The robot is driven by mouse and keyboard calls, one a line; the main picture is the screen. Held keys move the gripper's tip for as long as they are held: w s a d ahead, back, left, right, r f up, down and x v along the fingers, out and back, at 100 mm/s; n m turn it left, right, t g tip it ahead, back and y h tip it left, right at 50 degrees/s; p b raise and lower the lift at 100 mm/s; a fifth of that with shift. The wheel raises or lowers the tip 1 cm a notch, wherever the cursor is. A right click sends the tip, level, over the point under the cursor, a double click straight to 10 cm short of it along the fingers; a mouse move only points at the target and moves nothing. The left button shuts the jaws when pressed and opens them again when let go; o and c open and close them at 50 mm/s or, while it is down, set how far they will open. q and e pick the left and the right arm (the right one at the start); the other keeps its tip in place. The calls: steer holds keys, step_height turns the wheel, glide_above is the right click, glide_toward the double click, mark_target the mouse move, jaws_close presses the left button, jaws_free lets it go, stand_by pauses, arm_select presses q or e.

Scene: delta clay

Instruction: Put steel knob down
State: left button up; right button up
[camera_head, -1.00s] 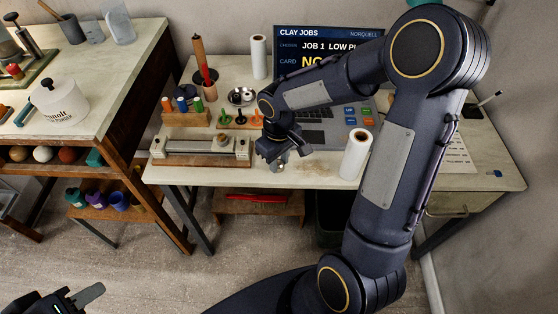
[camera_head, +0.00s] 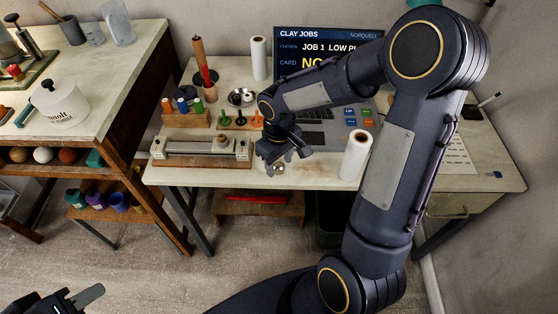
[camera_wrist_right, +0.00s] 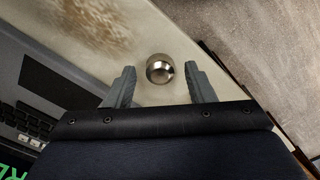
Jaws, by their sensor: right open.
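The steel knob (camera_wrist_right: 160,69) is a round, shiny metal piece standing on the pale worktable, close to its front edge. It also shows in the head view (camera_head: 279,169), just below my right gripper (camera_head: 280,157). In the right wrist view my right gripper (camera_wrist_right: 160,74) is open, with one finger on each side of the knob and a visible gap to both. My left gripper (camera_head: 72,302) is at the bottom left corner of the head view, away from the tables; it is partly cut off, with one finger clearly seen.
A slab roller-like device (camera_head: 205,150) lies left of the knob. A white roll (camera_head: 355,155) stands to its right. Behind are a laptop (camera_head: 322,50), a stand of small coloured tools (camera_head: 240,121) and a metal bowl (camera_head: 241,97). The floor in front is free.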

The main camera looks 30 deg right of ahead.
mark_target(279, 165)
step_height(279, 165, up, 12)
steer(key=p, duration=0.2)
steer(key=s+a+r+m+t+y, duration=0.1)
steer(key=s+a+m+t+y, duration=0.1)
steer(key=s, duration=0.6)
steer(key=s+a+r+m+t+y, duration=0.1)
steer(key=s+a+m+t, duration=0.1)
steer(key=s, duration=0.6)
steer(key=shift+s+r+m+t+y, duration=0.3)
steer(key=shift+s+t+y, duration=0.1)
steer(key=shift+t, duration=0.4)
steer(key=shift+a+r, duration=0.1)
